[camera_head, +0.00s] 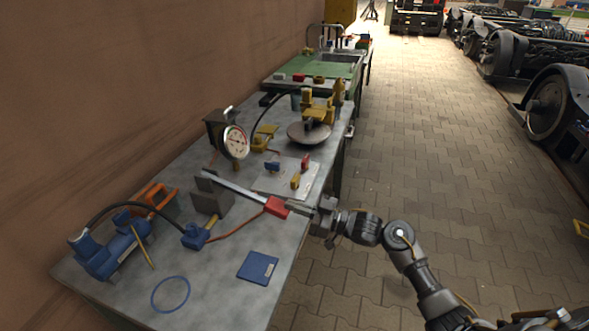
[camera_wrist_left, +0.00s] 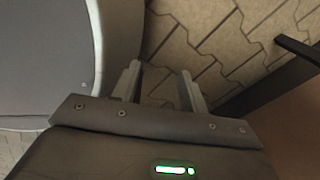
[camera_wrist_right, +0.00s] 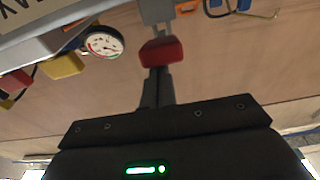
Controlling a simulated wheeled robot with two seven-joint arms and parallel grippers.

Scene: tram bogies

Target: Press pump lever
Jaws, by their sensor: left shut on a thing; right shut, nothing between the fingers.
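The pump lever (camera_head: 236,190) is a long pale grey bar with a red grip (camera_head: 277,207) at its near right end. It slants down to the right from a dark grey block on the bench. My right gripper (camera_head: 303,209) is shut and empty, its fingertips at the end of the red grip. In the right wrist view the grip (camera_wrist_right: 161,52) lies just beyond the closed fingertips (camera_wrist_right: 157,75); whether they touch is unclear. My left gripper (camera_wrist_left: 160,85) shows only in its wrist view, fingers apart over floor tiles, no object visible between them.
The metal workbench (camera_head: 215,285) runs along the wall. It carries a blue pump body (camera_head: 108,250) with a hose, a dial gauge (camera_head: 235,142), a plate with coloured blocks, a blue pad (camera_head: 258,267) and a blue ring (camera_head: 170,294).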

